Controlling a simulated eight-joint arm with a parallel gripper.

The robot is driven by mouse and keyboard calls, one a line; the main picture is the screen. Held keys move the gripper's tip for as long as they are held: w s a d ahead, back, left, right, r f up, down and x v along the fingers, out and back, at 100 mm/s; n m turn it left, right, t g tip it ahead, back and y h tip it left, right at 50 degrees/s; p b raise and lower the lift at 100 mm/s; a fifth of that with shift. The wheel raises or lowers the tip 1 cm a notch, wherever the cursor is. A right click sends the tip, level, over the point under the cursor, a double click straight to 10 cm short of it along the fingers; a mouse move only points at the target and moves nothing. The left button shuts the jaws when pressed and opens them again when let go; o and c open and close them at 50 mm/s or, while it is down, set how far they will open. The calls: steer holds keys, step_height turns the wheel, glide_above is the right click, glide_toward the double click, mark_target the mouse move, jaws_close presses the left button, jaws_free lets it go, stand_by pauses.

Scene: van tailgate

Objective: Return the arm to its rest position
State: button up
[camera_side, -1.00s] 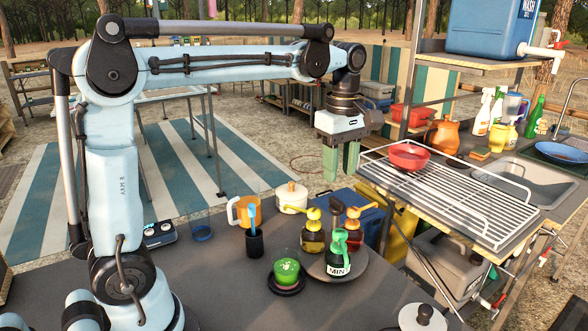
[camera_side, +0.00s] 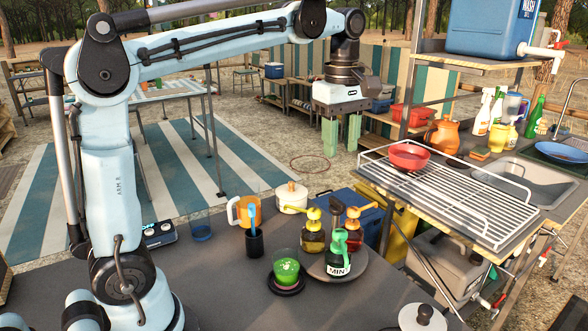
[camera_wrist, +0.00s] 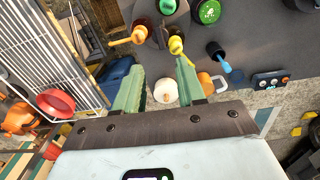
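My gripper (camera_side: 341,137) hangs in the air with its green fingers pointing down, above and behind the table and left of the rack. The fingers are apart with nothing between them. They also show in the wrist view (camera_wrist: 159,83), spread open, with the pump bottles beyond their tips. My arm (camera_side: 215,45) reaches across the top of the side view, its upper link sloping up to the right.
On the dark table (camera_side: 230,300) stand a green cup (camera_side: 287,269), several pump bottles on a round tray (camera_side: 362,271), an orange mug (camera_side: 244,211) and a white lidded pot (camera_side: 292,197). A red bowl (camera_side: 408,156) sits on the wire rack (camera_side: 450,196) at the right.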

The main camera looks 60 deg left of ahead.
steer(key=s+d+f+m+t, duration=0.1)
steer(key=s+f+m+t, duration=0.2)
steer(key=s+f+m, duration=0.2)
steer(key=s+d+f+m+t, duration=0.2)
steer(key=s+f+m, duration=0.3)
steer(key=f+m, duration=0.3)
steer(key=m+t, duration=0.1)
steer(key=m, duration=0.3)
steer(key=shift+t, duration=0.4)
